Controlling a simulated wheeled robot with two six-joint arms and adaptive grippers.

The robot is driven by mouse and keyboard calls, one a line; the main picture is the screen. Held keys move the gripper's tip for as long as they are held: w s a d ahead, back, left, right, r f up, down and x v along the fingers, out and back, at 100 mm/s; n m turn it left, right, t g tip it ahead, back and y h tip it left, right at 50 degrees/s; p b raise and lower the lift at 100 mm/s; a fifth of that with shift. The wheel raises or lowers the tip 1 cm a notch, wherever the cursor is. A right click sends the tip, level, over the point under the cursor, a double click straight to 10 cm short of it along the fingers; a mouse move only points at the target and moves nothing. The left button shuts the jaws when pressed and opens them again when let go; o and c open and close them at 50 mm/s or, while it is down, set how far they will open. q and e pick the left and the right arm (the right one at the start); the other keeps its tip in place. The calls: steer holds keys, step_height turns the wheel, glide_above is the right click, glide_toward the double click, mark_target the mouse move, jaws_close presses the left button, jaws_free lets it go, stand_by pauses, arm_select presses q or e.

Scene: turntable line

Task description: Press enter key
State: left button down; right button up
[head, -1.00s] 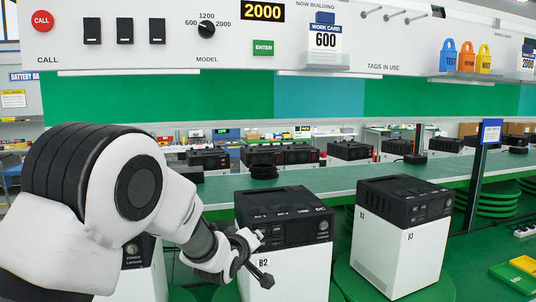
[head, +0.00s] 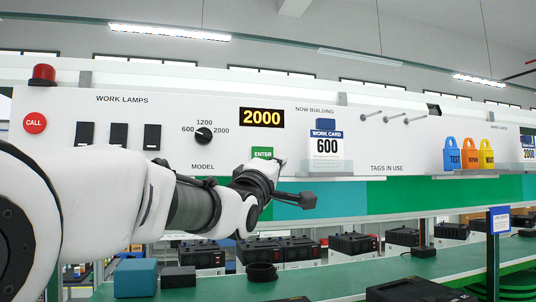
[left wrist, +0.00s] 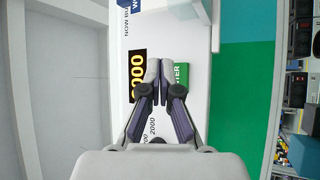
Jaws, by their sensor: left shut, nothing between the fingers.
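The green ENTER key (head: 262,153) is on the white panel, right of the model knob and below the lit display. My left gripper (head: 281,161) is shut and empty, just below and right of the key in the head view, overlapping its lower edge. In the left wrist view, the shut fingertips (left wrist: 158,65) lie between the yellow-digit display (left wrist: 138,78) and the green key (left wrist: 182,73), whose near part they hide. I cannot tell whether the fingertips touch the panel. My right gripper is not in view.
The display (head: 262,117) reads 2000. The model knob (head: 204,136) is left of the key. Pegs and coloured tags (head: 470,155) are farther right. A green bench (head: 330,280) with black-topped units lies below.

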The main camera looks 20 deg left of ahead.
arm_select(q)
steer(key=shift+s+r, duration=0.3)
steer(key=shift+r, duration=0.35)
steer(key=shift+s+r, duration=0.25)
steer(key=shift+r, duration=0.35)
steer(key=shift+w, duration=0.1)
steer(key=p, duration=0.5)
glide_toward(271, 149)
steer(key=w, duration=0.1)
steer(key=w+d+r, duration=0.2)
steer(key=shift+w+r, duration=0.15)
steer(key=shift+w, duration=0.05)
steer(key=shift+w+a, duration=0.45)
steer(key=shift+w, duration=0.15)
steer(key=shift+w+a+p, duration=0.25)
steer(key=shift+w+p, duration=0.1)
steer(key=shift+p, duration=0.05)
